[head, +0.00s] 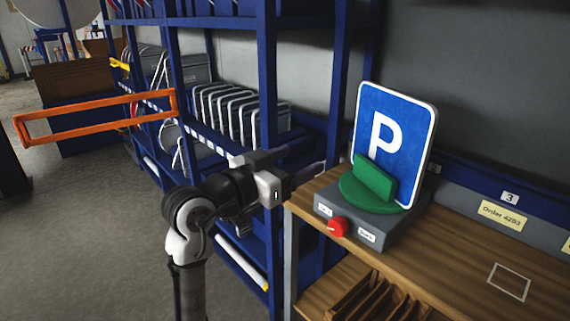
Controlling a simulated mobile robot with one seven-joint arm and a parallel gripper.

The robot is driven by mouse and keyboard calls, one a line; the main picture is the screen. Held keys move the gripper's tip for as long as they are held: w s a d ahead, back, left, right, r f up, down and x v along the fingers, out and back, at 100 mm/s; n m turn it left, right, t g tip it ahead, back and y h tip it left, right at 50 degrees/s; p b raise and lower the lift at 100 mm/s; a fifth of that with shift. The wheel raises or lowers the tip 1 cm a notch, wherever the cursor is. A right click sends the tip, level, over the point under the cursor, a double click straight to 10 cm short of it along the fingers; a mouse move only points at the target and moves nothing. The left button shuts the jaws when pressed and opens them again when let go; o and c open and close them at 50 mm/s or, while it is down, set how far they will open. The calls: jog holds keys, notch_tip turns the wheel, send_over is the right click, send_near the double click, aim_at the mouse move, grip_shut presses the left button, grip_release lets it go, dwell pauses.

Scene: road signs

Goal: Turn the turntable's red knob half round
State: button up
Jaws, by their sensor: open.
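The turntable has a grey base (375,232) with a round green plate (350,192) and a green upright block (375,178) on top. It stands at the left end of the wooden bench. A blue parking sign (405,122) with a white P stands upright at the block. The red knob (338,227) is on the front face of the base, between two small white labels. My gripper (322,172) is open and empty. It is to the left of the turntable, apart from the knob and off the bench's left end.
The wooden bench (465,265) has free room to the right, with a marked square (508,283). A yellow order card (502,215) is on the rail behind. Blue shelving (268,75) with grey-edged panels (235,112) stands behind my arm. Wooden slots (375,300) are below the bench top.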

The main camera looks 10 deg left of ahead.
jog(key=y+b, duration=0.1)
jog(key=b, duration=0.2)
send_near(335, 230)
jog(key=shift+t, duration=0.3)
jog(key=p+x, duration=0.4)
jog(key=x, duration=0.4)
jog(key=shift+d, duration=0.1)
jog(key=shift+w+d+f+p, duration=0.15)
jog(key=shift+w+d+p, duration=0.05)
jog(key=shift+w+p, duration=0.1)
jog(key=c, duration=1)
